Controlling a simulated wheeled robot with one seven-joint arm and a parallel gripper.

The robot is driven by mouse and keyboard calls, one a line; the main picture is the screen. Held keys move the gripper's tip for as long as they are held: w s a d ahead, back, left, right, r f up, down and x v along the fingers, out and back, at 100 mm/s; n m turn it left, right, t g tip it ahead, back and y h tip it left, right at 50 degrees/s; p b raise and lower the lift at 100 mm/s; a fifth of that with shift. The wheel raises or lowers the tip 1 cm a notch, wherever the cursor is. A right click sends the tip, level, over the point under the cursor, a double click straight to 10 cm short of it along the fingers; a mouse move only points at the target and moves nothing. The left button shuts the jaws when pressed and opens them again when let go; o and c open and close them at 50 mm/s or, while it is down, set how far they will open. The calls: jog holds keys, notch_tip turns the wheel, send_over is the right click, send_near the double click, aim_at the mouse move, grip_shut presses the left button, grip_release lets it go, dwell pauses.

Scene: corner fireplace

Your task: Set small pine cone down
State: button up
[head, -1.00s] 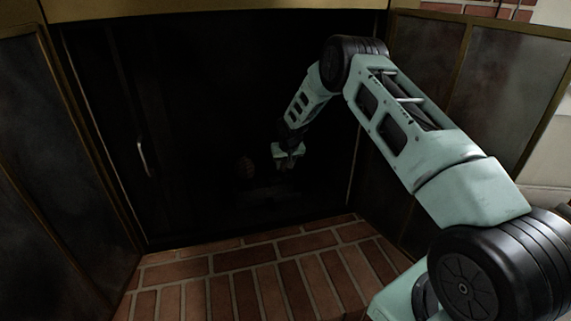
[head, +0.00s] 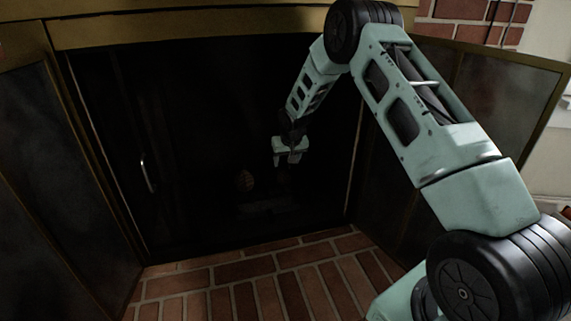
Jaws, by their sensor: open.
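A small brown pine cone (head: 245,181) sits in the dark fireplace opening in the head view, low and near the middle. What it rests on is too dark to tell. My gripper (head: 287,168) is inside the opening, to the right of the pine cone and a little higher in the picture. It is open and appears apart from the cone. Its fingertips are hard to make out against the black.
Dark glass doors stand open at the left (head: 85,150) and right (head: 465,120) of the opening. A curved metal handle (head: 148,174) shows at the left. A bare brick hearth (head: 255,284) lies in front. A brass-coloured frame (head: 200,24) spans the top.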

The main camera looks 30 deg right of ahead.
jog(key=s+a+r+n+g+y, duration=0.1)
jog(key=s+a+r+n, duration=0.1)
jog(key=s+a+r, duration=0.55)
jog(key=s+a+r+n+y, duration=0.15)
jog(key=s+a, duration=0.35)
jog(key=a, duration=0.5)
jog(key=s+a+r+n+g, duration=0.1)
jog(key=s+a+r+n, duration=0.1)
jog(key=s+a+r, duration=0.5)
jog(key=s+a+r+n+g, duration=0.1)
jog(key=s+a+n, duration=0.1)
jog(key=s, duration=1.1)
jog(key=s+a+r+n+g, duration=0.1)
jog(key=s+a+n, duration=0.2)
jog(key=s, duration=1.1)
jog(key=shift+a+r+h, duration=0.35)
jog(key=shift+a+r, duration=0.05)
jog(key=shift+a, duration=0.25)
jog(key=shift+s, duration=0.1)
notch_tip(320, 180, up, 36)
jog(key=p, duration=3.5)
jog(key=shift+f+p, duration=0.2)
jog(key=shift+p, duration=0.2)
